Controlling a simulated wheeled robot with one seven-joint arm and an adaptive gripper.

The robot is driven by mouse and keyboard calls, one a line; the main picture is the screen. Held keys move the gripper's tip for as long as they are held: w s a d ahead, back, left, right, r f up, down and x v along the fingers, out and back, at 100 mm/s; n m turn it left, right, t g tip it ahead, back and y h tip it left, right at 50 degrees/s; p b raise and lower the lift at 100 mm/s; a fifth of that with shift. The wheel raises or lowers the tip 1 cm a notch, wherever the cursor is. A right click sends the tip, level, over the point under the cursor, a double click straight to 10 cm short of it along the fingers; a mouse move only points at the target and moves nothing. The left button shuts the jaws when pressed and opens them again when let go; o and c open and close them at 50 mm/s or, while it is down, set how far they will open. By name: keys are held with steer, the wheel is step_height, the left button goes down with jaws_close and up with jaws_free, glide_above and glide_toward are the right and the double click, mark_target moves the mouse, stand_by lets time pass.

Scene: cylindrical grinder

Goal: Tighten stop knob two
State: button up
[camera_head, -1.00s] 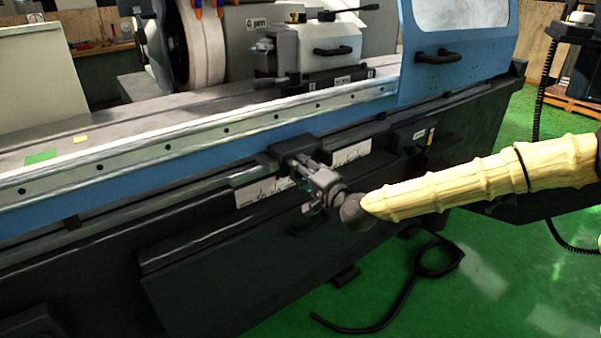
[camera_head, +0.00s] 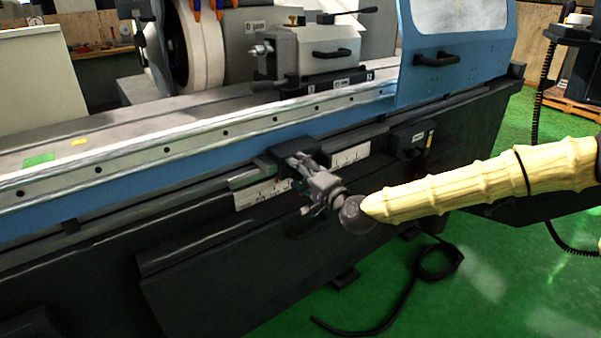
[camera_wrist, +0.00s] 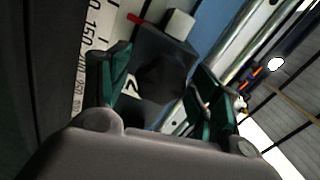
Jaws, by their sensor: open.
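A dark stop block (camera_head: 276,158) sits on the rail along the front of the grinder. In the wrist view, the block (camera_wrist: 143,55) carries a white label that looks like a 2 (camera_wrist: 130,86). A dark knob (camera_wrist: 165,80) on the block lies between my fingers; its outline is hard to make out in shadow. My gripper (camera_wrist: 160,85) is open, with a green-padded finger on either side of the knob. I cannot tell whether a pad touches it. In the head view, my gripper (camera_head: 298,165) reaches the block from the front right and partly hides it.
A second dark block (camera_head: 412,137) is farther right on the same rail. A blue door with a black handle (camera_head: 438,58) stands above right. A black cable (camera_head: 395,310) lies on the open green floor.

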steer(key=shift+s, duration=0.1)
steer(key=v, duration=1.2)
steer(key=shift+f, duration=0.15)
steer(key=s+a+f+n+g+h, duration=0.1)
steer(key=s+f+g, duration=0.1)
steer(key=s+f, duration=0.5)
steer(key=s+a+f+n+g+h, duration=0.1)
steer(key=s+f+g, duration=0.2)
steer(key=f, duration=0.8)
steer(key=s+a+f+n+g+h, duration=0.1)
steer(key=s+f+g, duration=0.1)
steer(key=s+f, duration=0.55)
steer(key=s+d+f+n+g+h, duration=0.25)
steer(key=s+f, duration=0.45)
steer(key=f, duration=0.4)
steer(key=s+d+f+n+g+h, duration=0.1)
steer(key=s+d+f+g+h, duration=0.25)
steer(key=s+d, duration=0.5)
steer(key=s+d+f+n+g+h, duration=0.2)
steer(key=s+d+f, duration=0.2)
steer(key=s+d, duration=0.4)
step_height(320, 180, up, 16)
steer(key=a+p, duration=0.1)
steer(key=p, duration=1.5)
steer(key=shift+s+p, duration=0.35)
steer(key=shift+s, duration=0.15)
